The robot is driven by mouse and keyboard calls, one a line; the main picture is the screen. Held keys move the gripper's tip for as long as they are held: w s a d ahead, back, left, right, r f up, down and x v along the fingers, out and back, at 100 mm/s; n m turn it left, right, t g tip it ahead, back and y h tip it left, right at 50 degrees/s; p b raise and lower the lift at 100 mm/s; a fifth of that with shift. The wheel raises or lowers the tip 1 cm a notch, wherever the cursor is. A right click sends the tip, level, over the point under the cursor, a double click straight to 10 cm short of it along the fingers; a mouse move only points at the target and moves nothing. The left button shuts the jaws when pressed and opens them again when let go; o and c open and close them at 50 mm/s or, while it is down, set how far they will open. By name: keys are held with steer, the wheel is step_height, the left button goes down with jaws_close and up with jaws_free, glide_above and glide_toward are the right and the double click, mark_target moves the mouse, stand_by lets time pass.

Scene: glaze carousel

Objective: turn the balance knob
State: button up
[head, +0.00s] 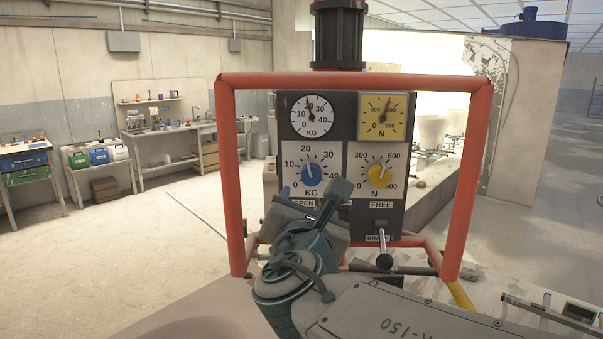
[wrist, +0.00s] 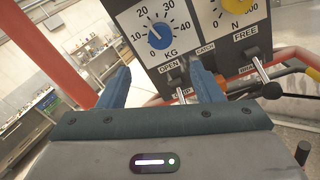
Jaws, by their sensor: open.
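The grey panel (head: 342,235) carries a blue round knob (head: 312,174) on a white KG dial and a yellow knob (head: 380,175) on an N dial. No label reading "balance" is legible. The blue pointer stands near 20; the yellow one points up and right. My gripper (head: 318,190) is in front of the panel's lower left, near the blue knob. In the wrist view the open, empty fingers (wrist: 158,78) show below the blue knob (wrist: 161,35), which appears between their directions. I see no contact. The yellow knob (wrist: 234,5) is partly cut off at the top.
An orange tube frame (head: 228,180) surrounds the panel. Above the knobs are a white KG gauge (head: 312,116) and a yellow N gauge (head: 382,117). A lever (head: 384,260) sticks out below, right of my gripper. Workbenches stand far left beyond open floor.

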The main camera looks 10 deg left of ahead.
mark_target(311, 178)
steer(key=w+p, duration=0.1)
steer(key=w, duration=0.3)
steer(key=w+a+p, duration=0.1)
steer(key=w, duration=0.4)
steer(key=w+a, duration=0.1)
steer(key=w, duration=0.4)
steer(key=shift+r+p, duration=0.1)
steer(key=shift+p, duration=0.3)
steer(key=shift+s, duration=0.1)
